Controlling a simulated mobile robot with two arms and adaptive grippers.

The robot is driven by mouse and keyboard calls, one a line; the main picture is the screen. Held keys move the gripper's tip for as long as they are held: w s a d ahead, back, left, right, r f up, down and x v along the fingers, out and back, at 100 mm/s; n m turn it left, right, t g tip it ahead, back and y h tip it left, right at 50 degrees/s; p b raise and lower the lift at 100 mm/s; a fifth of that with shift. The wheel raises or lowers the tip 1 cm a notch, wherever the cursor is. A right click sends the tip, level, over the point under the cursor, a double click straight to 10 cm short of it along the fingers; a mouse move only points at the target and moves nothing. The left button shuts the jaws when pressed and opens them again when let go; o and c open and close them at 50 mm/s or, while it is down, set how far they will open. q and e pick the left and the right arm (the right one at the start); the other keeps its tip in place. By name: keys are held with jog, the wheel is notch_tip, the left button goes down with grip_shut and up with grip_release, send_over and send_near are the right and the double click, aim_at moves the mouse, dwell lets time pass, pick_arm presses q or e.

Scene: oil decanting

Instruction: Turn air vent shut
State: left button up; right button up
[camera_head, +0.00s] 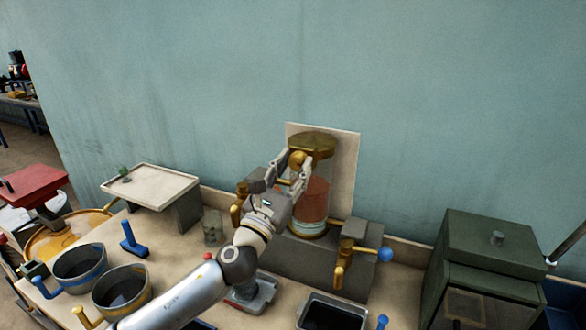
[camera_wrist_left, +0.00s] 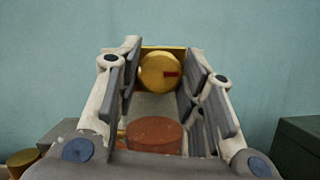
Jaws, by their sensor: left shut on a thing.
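The air vent is a round brass knob (camera_head: 296,159) at the front of the brass lid (camera_head: 318,144) on the oil vessel. In the left wrist view the knob (camera_wrist_left: 153,70) shows a short red mark lying roughly level, pointing right. The vessel (camera_head: 315,196) holds red-brown oil and stands against a pale back panel. My left gripper (camera_head: 298,170) is shut on the knob, one finger on each side. The fingers partly hide the knob in the head view. My right gripper is not in view.
A brass tap with a blue ball handle (camera_head: 385,255) juts out right of the vessel. A dark green cabinet (camera_head: 495,245) stands at the right. Two pots (camera_head: 80,266) and a raised tray (camera_head: 150,184) are at the left. A wall closes off the back.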

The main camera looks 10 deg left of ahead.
pick_arm(q)
jog(key=shift+n, duration=0.3)
jog(key=n+y, duration=0.1)
jog(key=n, duration=0.1)
jog(key=shift+d+n+t+y, duration=0.1)
jog(key=shift+n+t+y, duration=0.2)
jog(key=shift+n+y, duration=0.1)
jog(key=n+y, duration=0.2)
jog(key=n, duration=0.2)
jog(key=n+y, duration=0.1)
jog(key=n, duration=0.2)
jog(key=n+y+p, duration=0.1)
jog(key=n+y, duration=0.1)
jog(key=n, duration=0.1)
jog(key=shift+d+r+g, duration=0.1)
jog(key=shift+d+g, duration=0.05)
jog(key=shift+g, duration=0.25)
jog(key=n+y+p, duration=0.1)
jog(key=n, duration=0.2)
jog(key=n+g+y+p, duration=0.1)
jog(key=n, duration=0.1)
jog(key=shift+r+n, duration=0.15)
jog(key=shift+n, duration=0.25)
jog(key=shift+n+g+y+p, duration=0.3)
jog(key=shift+n+g+p, duration=0.75)
jog(key=shift+n, duration=0.95)
